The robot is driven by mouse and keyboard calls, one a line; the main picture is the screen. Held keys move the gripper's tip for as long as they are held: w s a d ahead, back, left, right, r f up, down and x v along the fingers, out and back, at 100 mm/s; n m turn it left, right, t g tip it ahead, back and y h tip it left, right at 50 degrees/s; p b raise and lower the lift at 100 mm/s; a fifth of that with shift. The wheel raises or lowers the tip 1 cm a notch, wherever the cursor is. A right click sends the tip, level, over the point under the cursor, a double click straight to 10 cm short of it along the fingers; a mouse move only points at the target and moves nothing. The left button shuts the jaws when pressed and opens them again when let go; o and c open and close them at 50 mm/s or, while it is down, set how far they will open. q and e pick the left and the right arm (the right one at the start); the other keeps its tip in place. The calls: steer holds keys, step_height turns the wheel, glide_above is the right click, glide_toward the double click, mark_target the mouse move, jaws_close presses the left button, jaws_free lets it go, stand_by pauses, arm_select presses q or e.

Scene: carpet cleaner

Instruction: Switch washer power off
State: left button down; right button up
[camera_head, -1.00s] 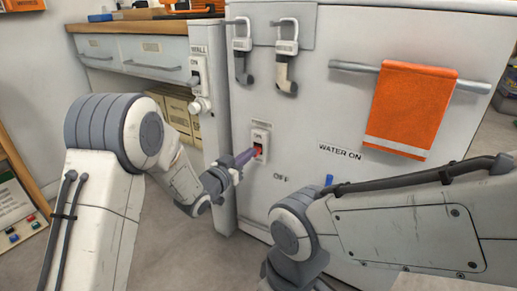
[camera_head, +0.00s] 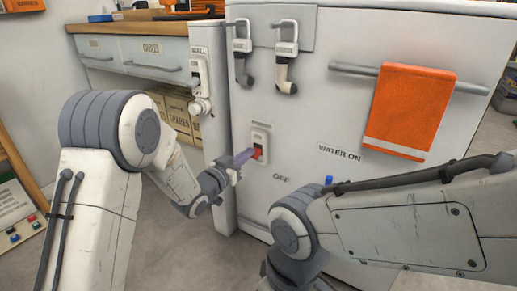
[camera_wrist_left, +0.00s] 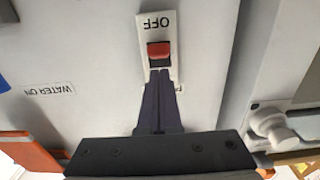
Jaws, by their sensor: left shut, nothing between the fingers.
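The washer (camera_head: 300,110) is a large white cabinet in the head view. A white switch plate with a red rocker (camera_head: 257,154) sits low on its front, near the left edge. In the left wrist view the red rocker (camera_wrist_left: 159,52) shows below upside-down "OFF" lettering. My left gripper (camera_head: 248,155) is shut and empty, its purple fingertips right at the rocker. In the left wrist view the dark closed fingers of my left gripper (camera_wrist_left: 158,74) end just under the rocker. I cannot tell whether they touch it. My right arm shows, but its gripper is out of view.
A "WALL" switch (camera_head: 197,76) is on the narrow post at left. Two hooked fittings (camera_head: 285,60) hang on the washer's upper left. An orange towel (camera_head: 408,108) hangs on a rail. A "WATER ON" label (camera_head: 339,151) and a blue knob (camera_head: 328,180) are nearby.

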arm_select(q)
steer(key=v, duration=0.6)
stand_by(0.3)
steer(key=s+a+r+g+y+p, duration=0.1)
steer(key=s+r+g+y+p, duration=0.35)
steer(key=s, duration=0.75)
steer(key=s+r+g+y+p, duration=0.2)
steer(key=s+r+g+p, duration=0.35)
steer(key=s+p, duration=0.5)
steer(key=s+a+r+g+y+p, duration=0.1)
steer(key=s+r+g+y+p, duration=0.35)
steer(key=s, duration=0.95)
step_height(320, 180, up, 37)
steer(key=h+p, duration=0.1)
steer(key=p, duration=3.5)
steer(key=shift+w+f, duration=0.2)
